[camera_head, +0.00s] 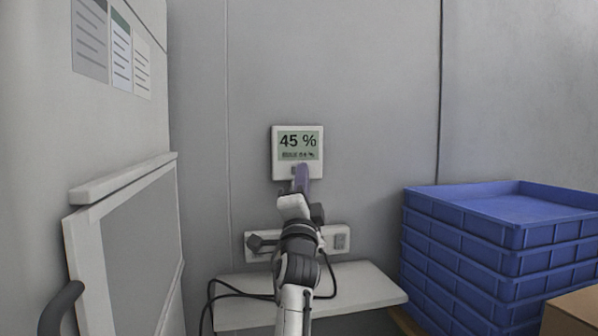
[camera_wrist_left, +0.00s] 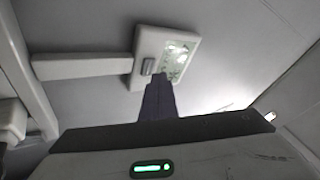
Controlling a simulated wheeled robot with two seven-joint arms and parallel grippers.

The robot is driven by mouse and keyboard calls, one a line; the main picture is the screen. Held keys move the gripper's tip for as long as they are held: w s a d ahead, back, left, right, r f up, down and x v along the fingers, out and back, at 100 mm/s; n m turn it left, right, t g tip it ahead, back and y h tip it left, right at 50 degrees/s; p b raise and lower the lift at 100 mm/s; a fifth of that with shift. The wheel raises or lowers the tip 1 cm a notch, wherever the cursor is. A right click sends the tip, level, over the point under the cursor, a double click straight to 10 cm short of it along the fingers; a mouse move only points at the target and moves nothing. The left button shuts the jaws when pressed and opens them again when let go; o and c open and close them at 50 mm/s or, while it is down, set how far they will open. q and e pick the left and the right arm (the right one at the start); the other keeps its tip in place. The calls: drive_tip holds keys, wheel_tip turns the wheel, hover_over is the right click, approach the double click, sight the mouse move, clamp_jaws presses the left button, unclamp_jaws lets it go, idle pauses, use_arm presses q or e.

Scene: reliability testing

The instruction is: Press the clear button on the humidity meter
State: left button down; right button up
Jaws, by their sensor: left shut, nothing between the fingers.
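The humidity meter (camera_head: 277,155) is a white square unit on the grey wall, its screen reading "45 %". My left gripper (camera_head: 300,170) is shut and empty, with its bluish fingers pointing at the meter's lower part and covering some of it. In the left wrist view the meter (camera_wrist_left: 143,45) appears tilted, with a small grey button (camera_wrist_left: 148,66) near one edge. The shut fingertips (camera_wrist_left: 159,78) are right by that button; I cannot tell whether they touch it. My right gripper is not in view.
A white shelf (camera_head: 362,287) and a socket strip (camera_head: 340,242) with black cables lie below the meter. Blue stacked crates (camera_head: 465,245) stand at right, a cardboard box (camera_head: 573,312) in front. A white cabinet or door (camera_head: 125,250) stands at left.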

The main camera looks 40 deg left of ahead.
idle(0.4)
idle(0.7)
use_arm(q)
drive_tip(key=shift+w+a, duration=0.25)
drive_tip(key=shift+a, duration=0.1)
drive_tip(key=shift+w+a+b, duration=0.15)
drive_tip(key=shift+b, duration=0.2)
